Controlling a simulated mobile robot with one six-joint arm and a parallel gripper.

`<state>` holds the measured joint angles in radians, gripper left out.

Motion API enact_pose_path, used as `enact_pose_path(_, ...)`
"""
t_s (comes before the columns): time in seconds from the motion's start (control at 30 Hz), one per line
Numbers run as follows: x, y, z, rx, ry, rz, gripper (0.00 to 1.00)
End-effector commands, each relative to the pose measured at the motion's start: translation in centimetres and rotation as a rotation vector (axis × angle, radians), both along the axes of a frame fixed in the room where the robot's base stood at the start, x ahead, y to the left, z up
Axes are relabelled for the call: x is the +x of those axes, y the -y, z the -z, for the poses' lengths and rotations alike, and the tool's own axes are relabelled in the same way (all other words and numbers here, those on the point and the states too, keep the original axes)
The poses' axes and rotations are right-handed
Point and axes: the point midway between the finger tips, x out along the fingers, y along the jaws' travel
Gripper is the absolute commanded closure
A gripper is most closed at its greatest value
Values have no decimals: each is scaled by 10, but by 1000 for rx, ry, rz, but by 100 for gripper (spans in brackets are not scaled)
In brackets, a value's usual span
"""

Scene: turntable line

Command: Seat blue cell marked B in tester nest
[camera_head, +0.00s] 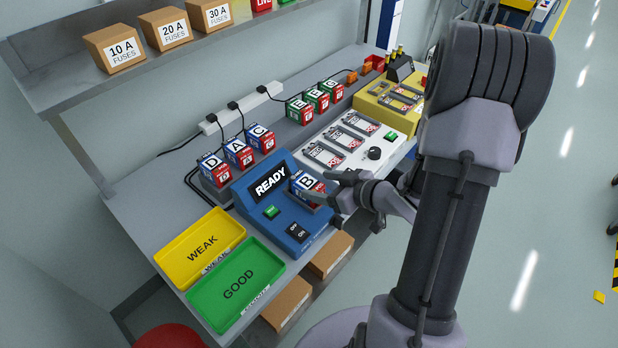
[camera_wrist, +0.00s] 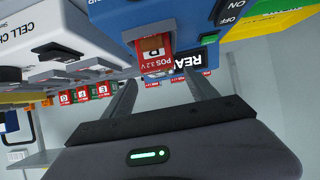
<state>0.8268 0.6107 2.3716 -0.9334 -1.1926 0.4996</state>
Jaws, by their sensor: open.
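The blue cell marked B (camera_head: 308,183), with a red lower part, stands at the nest of the blue tester (camera_head: 318,230), right of its READY display (camera_head: 270,184). In the wrist view, the cell's red face reading POS 3.2 V (camera_wrist: 155,56) shows against the tester body (camera_wrist: 122,22). My gripper (camera_head: 322,187) is open at the cell's right side. In the wrist view its two fingers (camera_wrist: 160,84) are spread, with the cell just beyond their tips. I cannot tell whether the cell is fully down, as its base is partly hidden.
Cells D, A and C (camera_head: 238,153) stand behind the tester, and green-topped cells (camera_head: 315,98) farther back. The white charger (camera_head: 338,162) is beside the tester. A yellow WEAK tray (camera_head: 172,259) and green GOOD tray (camera_head: 206,303) lie in front. A shelf (camera_head: 62,78) overhangs the left.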

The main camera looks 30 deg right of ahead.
Motion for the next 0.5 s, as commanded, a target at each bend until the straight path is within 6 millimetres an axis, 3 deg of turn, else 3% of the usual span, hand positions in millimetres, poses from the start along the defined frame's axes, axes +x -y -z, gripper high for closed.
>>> enact_pose_path(0.1,-24,10,-19,1,0,5,33)
enact_pose_path(0.3,-49,18,-31,-1,-1,1,33)
enact_pose_path(0.43,-35,34,-47,-105,-50,80,33)
enact_pose_path(0.5,-17,49,-78,-222,-106,212,33)
